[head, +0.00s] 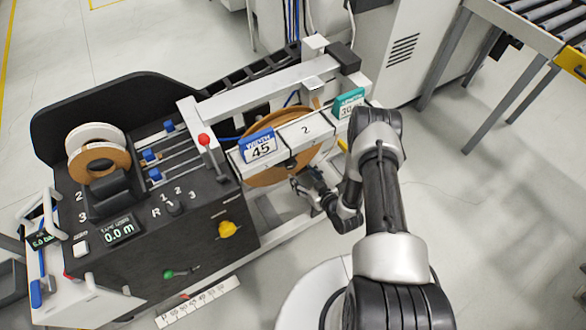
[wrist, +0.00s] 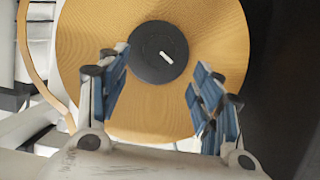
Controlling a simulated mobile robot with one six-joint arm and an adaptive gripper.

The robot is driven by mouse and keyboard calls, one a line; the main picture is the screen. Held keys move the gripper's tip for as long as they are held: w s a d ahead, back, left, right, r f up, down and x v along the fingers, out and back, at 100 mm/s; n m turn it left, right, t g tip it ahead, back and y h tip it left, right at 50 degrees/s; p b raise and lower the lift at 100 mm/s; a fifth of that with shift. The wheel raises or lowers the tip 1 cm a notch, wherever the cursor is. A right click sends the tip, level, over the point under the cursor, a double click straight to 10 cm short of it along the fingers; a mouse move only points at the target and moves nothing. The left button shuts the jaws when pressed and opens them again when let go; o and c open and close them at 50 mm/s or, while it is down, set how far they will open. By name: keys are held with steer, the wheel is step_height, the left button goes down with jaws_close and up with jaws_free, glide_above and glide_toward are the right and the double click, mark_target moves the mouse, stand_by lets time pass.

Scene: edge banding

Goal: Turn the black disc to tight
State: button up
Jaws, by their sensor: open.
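The black disc (wrist: 150,65) sits at the centre of a large tan roll (wrist: 85,45) in the wrist view. A short white mark on its face slants down to the right. My gripper (wrist: 160,82) is open, with blue-padded fingers spread left and right. The left fingertip overlaps the disc's left edge in the picture; the right one lies apart from it, over the roll. I cannot tell if either touches. In the head view my gripper (head: 299,183) is in front of the tan roll (head: 268,174), and the disc cannot be made out there.
A black control panel with a yellow knob (head: 227,230) is to the left. A roller conveyor (head: 540,35) stands at the upper right. Open floor lies to the right.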

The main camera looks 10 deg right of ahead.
mark_target(293, 166)
steer(key=b+x, duration=0.2)
steer(key=x, duration=0.6)
steer(key=shift+w, duration=0.15)
steer(key=c, duration=1)
steer(key=shift+c, duration=0.2)
steer(key=m+y, duration=0.1)
steer(key=m, duration=0.1)
steer(key=m+y, duration=0.1)
steer(key=m, duration=0.1)
steer(key=shift+d+f+g+y, duration=0.15)
steer(key=shift+g+y, duration=0.25)
steer(key=m+y, duration=0.2)
steer(key=m, duration=0.2)
steer(key=shift+y, duration=0.4)
steer(key=shift+m, duration=0.3)
